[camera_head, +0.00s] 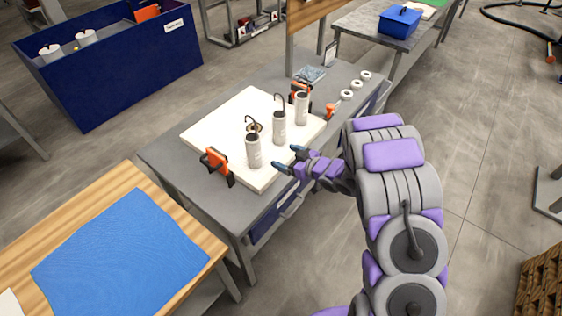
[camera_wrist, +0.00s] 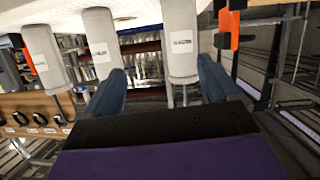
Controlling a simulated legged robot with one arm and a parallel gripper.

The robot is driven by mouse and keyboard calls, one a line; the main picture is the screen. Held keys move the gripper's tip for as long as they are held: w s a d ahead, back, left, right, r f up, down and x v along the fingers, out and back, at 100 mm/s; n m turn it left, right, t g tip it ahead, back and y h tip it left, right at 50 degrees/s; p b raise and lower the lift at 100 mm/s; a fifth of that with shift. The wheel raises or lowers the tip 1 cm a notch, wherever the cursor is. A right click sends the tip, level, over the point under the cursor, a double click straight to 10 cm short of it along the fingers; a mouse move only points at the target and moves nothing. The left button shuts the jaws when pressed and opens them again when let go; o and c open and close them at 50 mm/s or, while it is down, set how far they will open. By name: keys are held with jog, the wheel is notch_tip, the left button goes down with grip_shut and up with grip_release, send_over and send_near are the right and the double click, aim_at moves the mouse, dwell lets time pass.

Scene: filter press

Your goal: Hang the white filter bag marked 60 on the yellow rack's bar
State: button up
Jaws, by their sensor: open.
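Three white-grey cylindrical filter bags stand upright on a white board (camera_head: 215,131) on the grey workbench: a near one (camera_head: 254,152), a middle one (camera_head: 279,128) and a far one (camera_head: 302,108). Dark hooked loops rise near their tops. The labels are too small to read, so I cannot tell which is marked 60. My gripper (camera_head: 290,158) is open and empty, just right of the near and middle bags, apart from them. In the wrist view, the bags appear beyond the blue fingertips (camera_wrist: 160,76). I cannot make out a yellow rack.
Orange-black clamps (camera_head: 218,165) hold the board's edges. White rings (camera_head: 347,95) lie at the bench's back right. A blue bin (camera_head: 115,70) with white cylinders stands back left. A wooden table with a blue cloth (camera_head: 120,253) is front left. A blue toolbox (camera_head: 399,22) sits behind.

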aim_at(259, 144)
jog(key=shift+y, duration=0.7)
jog(key=a, duration=0.2)
jog(key=a+f, duration=0.1)
jog(key=a, duration=0.2)
jog(key=shift+a+f+b, duration=0.15)
jog(key=shift+f+b, duration=0.05)
jog(key=shift+b, duration=0.1)
jog(key=shift+w+d+b+x, duration=0.1)
jog(key=shift+b+x, duration=0.1)
jog(key=shift+x, duration=0.55)
jog(key=shift+w+d+b+x, duration=0.15)
jog(key=shift+x, duration=0.6)
jog(key=shift+g, duration=0.3)
jog(key=p+x, duration=0.1)
jog(key=x, duration=0.4)
jog(key=shift+s+a, duration=0.1)
jog(key=shift+s, duration=0.1)
jog(key=shift+w+a+f, duration=0.15)
jog(key=shift+w+a, duration=0.25)
jog(key=shift+w, duration=0.1)
jog(key=shift+c, duration=0.4)
jog(key=shift+a, duration=0.1)
jog(key=c, duration=0.8)
jog(key=shift+r+p, duration=1.8)
jog(key=shift+r, duration=0.7)
